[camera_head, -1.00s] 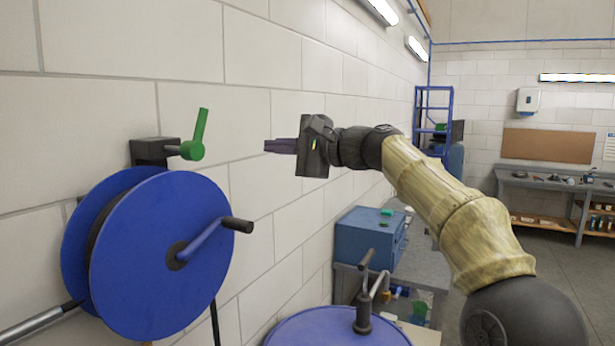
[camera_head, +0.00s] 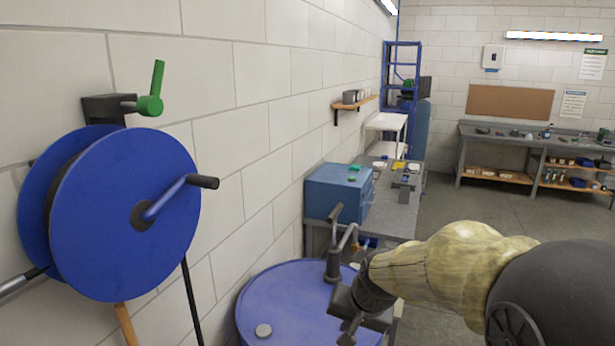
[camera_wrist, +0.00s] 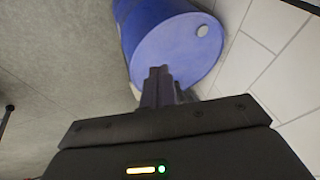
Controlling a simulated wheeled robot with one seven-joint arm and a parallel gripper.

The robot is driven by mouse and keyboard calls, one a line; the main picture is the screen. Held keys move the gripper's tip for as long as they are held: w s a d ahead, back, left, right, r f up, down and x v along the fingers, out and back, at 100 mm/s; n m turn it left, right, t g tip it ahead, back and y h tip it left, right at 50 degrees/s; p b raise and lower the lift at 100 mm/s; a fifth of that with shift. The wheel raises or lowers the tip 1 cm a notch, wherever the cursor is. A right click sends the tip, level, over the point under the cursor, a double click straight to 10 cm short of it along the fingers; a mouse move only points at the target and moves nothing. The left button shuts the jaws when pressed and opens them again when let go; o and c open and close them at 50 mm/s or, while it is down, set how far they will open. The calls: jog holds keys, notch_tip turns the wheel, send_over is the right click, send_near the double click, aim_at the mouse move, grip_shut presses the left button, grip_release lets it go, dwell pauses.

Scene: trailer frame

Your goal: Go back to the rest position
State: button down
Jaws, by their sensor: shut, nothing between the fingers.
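My gripper (camera_head: 347,338) is at the lower middle of the head view, pointing down in front of the blue drum, with its fingertips near the picture's bottom edge. In the wrist view my gripper (camera_wrist: 158,72) shows its two fingers together with nothing between them. My arm, in a tan sleeve, comes in from the lower right and is bent low. The gripper is well apart from the blue hose reel and the green-handled valve on the wall.
A blue reel (camera_head: 120,215) with a crank and a green lever (camera_head: 152,88) are on the left wall. A blue drum (camera_head: 285,305) with a hand pump stands below my gripper; it also shows in the wrist view (camera_wrist: 180,45). Behind are a blue toolbox (camera_head: 335,190) and workbench (camera_head: 395,215). Floor at right is clear.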

jog(key=s+d+f+n+g+h, duration=0.1)
jog(key=s+d+f, duration=0.2)
jog(key=s, duration=0.3)
jog(key=s+d+f+n+g+h, duration=0.1)
jog(key=s+d+f+n, duration=0.1)
jog(key=s+d+f, duration=0.2)
jog(key=s+f, duration=0.1)
jog(key=s, duration=0.2)
jog(key=shift+s, duration=0.2)
jog(key=shift+d, duration=0.1)
